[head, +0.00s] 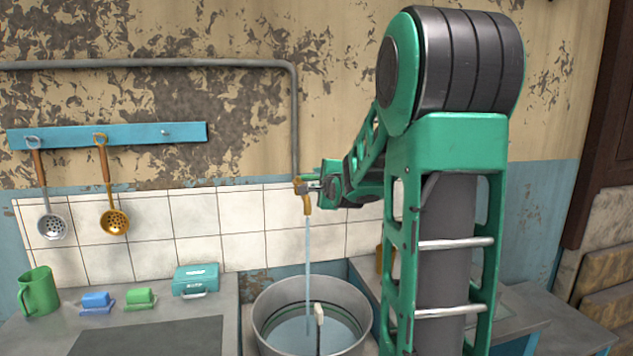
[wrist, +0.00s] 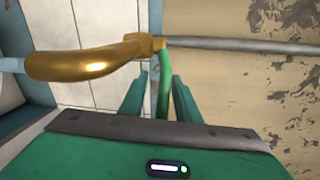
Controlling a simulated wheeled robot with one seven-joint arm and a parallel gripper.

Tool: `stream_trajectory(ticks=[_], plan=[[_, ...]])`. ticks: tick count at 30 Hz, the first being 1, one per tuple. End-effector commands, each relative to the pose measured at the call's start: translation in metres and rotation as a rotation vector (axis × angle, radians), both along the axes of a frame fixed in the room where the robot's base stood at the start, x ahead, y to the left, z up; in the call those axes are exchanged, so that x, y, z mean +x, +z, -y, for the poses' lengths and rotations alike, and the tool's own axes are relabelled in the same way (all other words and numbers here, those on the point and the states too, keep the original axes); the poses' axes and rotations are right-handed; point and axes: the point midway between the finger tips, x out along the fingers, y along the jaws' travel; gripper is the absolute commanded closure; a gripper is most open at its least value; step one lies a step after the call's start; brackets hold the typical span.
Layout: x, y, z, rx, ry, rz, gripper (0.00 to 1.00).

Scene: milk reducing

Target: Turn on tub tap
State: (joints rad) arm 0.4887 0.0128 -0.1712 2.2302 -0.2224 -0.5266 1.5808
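The brass tap (head: 305,196) is on the wall at the end of a grey pipe, above the round metal tub (head: 262,325). A thin stream of water (head: 308,260) falls from its spout into the tub. In the wrist view the brass spout (wrist: 85,63) points left and a green curved handle (wrist: 165,75) extends from the tap body. My gripper (head: 318,185) is right at the tap. Its fingers (wrist: 160,80) stand apart on either side of the handle, with a visible gap to the left of it. Contact with the right finger is unclear.
The grey pipe (head: 294,120) runs down the wall to the tap. A blue rack (head: 110,135) with hanging ladles is at left. A green mug (head: 38,292), small blocks and a teal box (head: 196,280) stand on the left counter. My arm hides part of the right side.

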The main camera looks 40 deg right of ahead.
Motion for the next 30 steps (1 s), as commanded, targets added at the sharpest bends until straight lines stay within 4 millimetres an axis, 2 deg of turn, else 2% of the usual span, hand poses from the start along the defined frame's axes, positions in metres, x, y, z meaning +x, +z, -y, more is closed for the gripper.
stream_trajectory(ticks=[10, 24, 30], plan=[[-0.008, 0.003, 0.0, -0.003, -0.005, 0.004, 0.7], [-0.075, 0.013, -0.035, -0.003, -0.004, 0.004, 0.7], [-0.092, 0.015, -0.044, -0.003, -0.003, 0.002, 0.7]])
